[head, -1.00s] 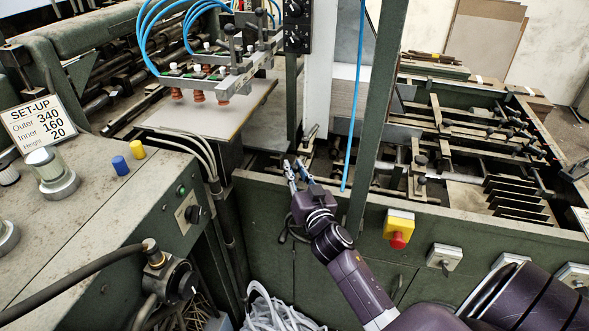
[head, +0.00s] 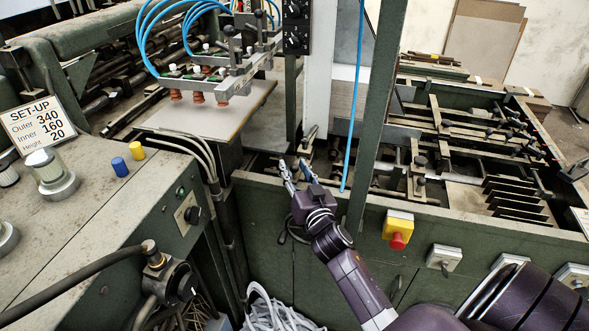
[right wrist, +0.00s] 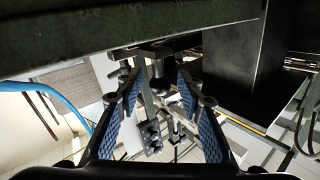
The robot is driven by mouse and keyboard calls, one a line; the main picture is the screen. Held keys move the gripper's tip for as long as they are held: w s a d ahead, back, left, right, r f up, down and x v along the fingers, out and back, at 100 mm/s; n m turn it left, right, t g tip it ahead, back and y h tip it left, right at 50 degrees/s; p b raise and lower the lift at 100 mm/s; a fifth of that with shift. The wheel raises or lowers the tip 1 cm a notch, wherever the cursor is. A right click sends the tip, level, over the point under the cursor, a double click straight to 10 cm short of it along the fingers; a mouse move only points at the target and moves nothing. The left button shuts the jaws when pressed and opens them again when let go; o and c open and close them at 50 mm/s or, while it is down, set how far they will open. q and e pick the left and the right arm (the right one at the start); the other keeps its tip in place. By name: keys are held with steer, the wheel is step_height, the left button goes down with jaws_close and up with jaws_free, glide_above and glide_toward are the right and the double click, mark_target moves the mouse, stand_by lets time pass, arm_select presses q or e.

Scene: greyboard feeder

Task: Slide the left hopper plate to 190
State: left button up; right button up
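A pale upright plate (head: 319,75) stands behind the green front wall, left of the blue hose; I take it for the left hopper plate but cannot be sure. A small metal clamp or lever (head: 310,134) shows at its foot. My right gripper (head: 293,165) is open at the wall's top edge, just below and left of that clamp, with its fingers pointing up and away. In the right wrist view, a dark knob (right wrist: 161,84) shows between the blue-padded fingers, with gaps on both sides. No scale reading is legible. My left gripper is out of view.
A green post (head: 373,110) and a blue hose (head: 354,110) stand right of my gripper. A red stop button (head: 397,240) is on the front wall (head: 450,225). Suction cups (head: 198,98) hang over a grey board (head: 225,112).

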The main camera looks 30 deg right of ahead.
steer(key=shift+s, duration=0.1)
steer(key=shift+s+a+f, duration=0.1)
steer(key=shift+s, duration=0.1)
steer(key=v, duration=1.1)
steer(key=shift+s, duration=0.2)
